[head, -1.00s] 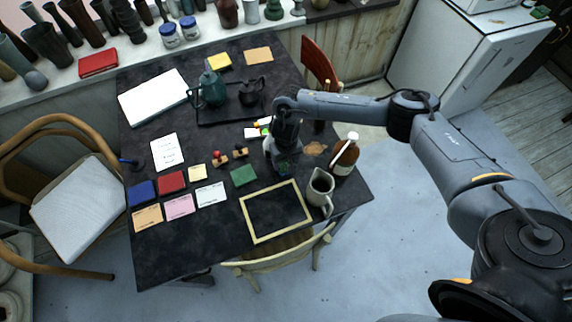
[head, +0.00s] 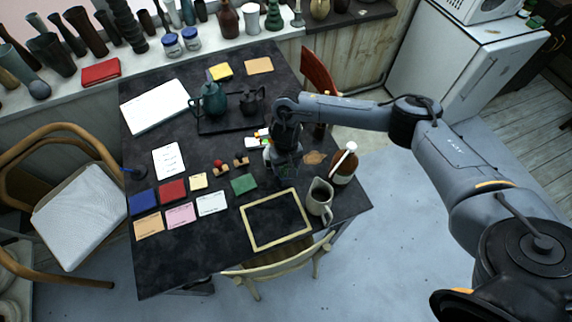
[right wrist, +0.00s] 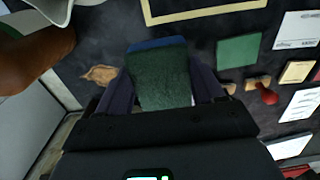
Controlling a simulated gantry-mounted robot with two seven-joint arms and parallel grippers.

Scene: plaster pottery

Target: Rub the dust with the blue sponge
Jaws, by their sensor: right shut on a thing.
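My right gripper (head: 285,176) is over the dark table, just left of a brown dust patch (head: 314,157). In the right wrist view its fingers are shut on the sponge (right wrist: 160,80), which shows a dark green face and a blue edge at its far end. The dust patch also shows in the right wrist view (right wrist: 98,74), left of the sponge and apart from it in the picture. I cannot tell whether the sponge touches the table. In the head view the gripper mostly hides the sponge. My left gripper is out of view.
A brown bottle (head: 343,166) and a pale pitcher (head: 319,197) stand close right of the gripper. A yellow frame (head: 276,219) lies in front, a green pad (head: 243,183) and wooden stamps (head: 221,168) to the left. A teapot (head: 211,101) stands behind on a tray.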

